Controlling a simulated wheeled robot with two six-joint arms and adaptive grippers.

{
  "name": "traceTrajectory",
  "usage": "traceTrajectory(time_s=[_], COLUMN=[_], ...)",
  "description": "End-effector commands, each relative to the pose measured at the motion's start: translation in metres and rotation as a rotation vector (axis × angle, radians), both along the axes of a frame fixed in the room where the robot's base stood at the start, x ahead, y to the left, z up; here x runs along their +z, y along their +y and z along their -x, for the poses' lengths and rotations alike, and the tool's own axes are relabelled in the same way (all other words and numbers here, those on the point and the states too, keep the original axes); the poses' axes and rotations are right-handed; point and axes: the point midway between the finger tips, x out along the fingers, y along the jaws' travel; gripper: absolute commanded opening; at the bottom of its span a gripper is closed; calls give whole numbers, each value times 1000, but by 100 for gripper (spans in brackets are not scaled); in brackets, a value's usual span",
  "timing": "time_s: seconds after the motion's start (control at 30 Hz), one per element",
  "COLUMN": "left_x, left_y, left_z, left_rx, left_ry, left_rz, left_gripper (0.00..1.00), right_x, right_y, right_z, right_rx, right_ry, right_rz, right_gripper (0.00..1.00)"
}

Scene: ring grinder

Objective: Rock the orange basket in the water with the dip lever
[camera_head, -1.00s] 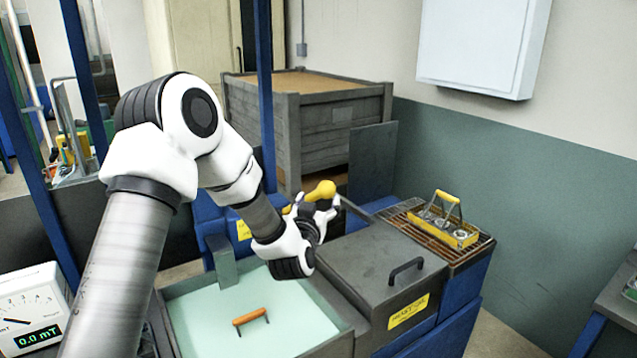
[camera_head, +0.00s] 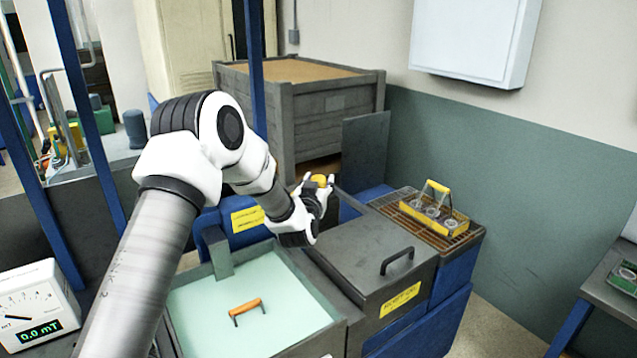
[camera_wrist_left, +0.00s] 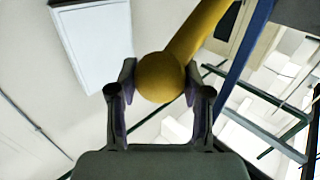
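The orange basket handle (camera_head: 246,308) stands up out of the pale green water of the open tank (camera_head: 218,305) at the bottom centre of the head view. The basket under the water cannot be made out. The dip lever's yellow knob (camera_wrist_left: 160,78) and yellow shaft (camera_wrist_left: 202,28) fill the middle top of the left wrist view. My left gripper (camera_head: 322,190) is at the lever behind the tank. In the left wrist view its two fingers (camera_wrist_left: 160,85) lie on either side of the knob and appear to press on it. My right gripper is not in view.
A grey lidded box (camera_head: 365,245) stands right of the tank. Beyond it, a yellow carrier (camera_head: 432,215) with round parts sits on a brown grate. A large grey crate (camera_head: 310,120) stands behind. A meter (camera_head: 35,305) is at lower left.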

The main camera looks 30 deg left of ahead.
Motion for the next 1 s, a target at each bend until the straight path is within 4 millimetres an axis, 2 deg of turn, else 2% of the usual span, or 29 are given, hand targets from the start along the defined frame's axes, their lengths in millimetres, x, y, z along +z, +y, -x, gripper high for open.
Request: traceTrajectory(time_s=[0.17,0.27,0.5,0.6,0.73,1.0], left_x=[-10,-27,-76,-93,-106,-106], left_y=[-3,-10,-34,-42,-48,-49], left_z=[1,4,14,18,21,21], left_rx=[-1,-1,-2,-1,0,2], left_ry=[-3,-18,-75,-87,-87,-87], left_rz=[-11,-48,-189,-218,-219,-217], left_gripper=[0,0,0,0,0,0], right_x=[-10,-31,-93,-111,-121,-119], right_y=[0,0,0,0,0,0], right_z=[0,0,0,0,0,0], right_rx=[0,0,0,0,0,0], right_ry=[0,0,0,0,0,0], right_rz=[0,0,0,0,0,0], right_gripper=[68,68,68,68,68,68])
